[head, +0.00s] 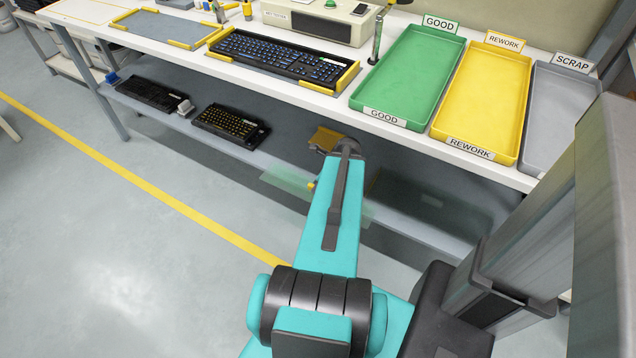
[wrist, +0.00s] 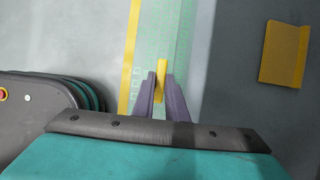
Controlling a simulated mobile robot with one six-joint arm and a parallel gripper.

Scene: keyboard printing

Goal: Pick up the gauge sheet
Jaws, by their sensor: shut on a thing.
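The gauge sheet (wrist: 182,28) is a translucent pale green sheet with printed marks and a yellow tab (wrist: 161,72). My gripper (wrist: 163,84) is shut on the tab in the wrist view, one dark finger on each side. In the head view the sheet (head: 286,184) is at the front of the bench's lower shelf, partly hidden behind my teal arm. My fingers are hidden by the arm in the head view. I cannot tell whether the sheet touches anything beneath it.
A yellow holder (wrist: 283,54) lies right of the sheet. Two keyboards (head: 153,95) (head: 231,126) are on the lower shelf. Above, the bench top carries a keyboard (head: 280,55) and green (head: 410,72), yellow (head: 484,97) and grey (head: 553,115) trays. The floor at left is clear.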

